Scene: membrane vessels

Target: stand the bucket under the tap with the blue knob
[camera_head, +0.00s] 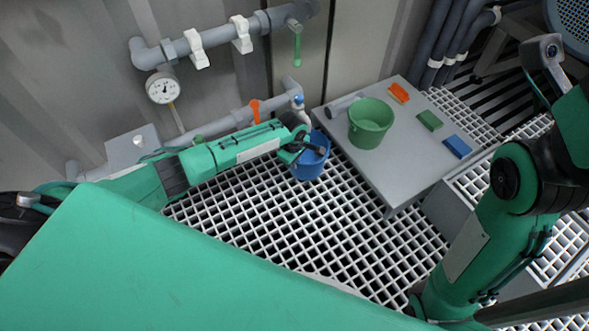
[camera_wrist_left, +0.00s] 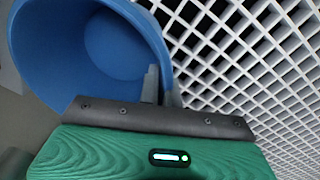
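The blue bucket (camera_head: 308,165) is upright at the wall, just below and slightly right of the tap with the blue knob (camera_head: 298,100). Whether its base touches the grating cannot be told. My left gripper (camera_head: 318,149) is at the bucket's rim. In the left wrist view, the fingers (camera_wrist_left: 161,86) are close together with the wall of the blue bucket (camera_wrist_left: 75,50) between them, one finger inside and one outside. The bucket looks empty. My right arm is at the right, and its gripper is out of view.
A grey table (camera_head: 395,165) right of the bucket holds a green bucket (camera_head: 371,123) and orange, green and blue blocks. Pipes with an orange lever (camera_head: 255,110) and a gauge (camera_head: 162,88) line the wall. The grating (camera_head: 310,220) in front is clear.

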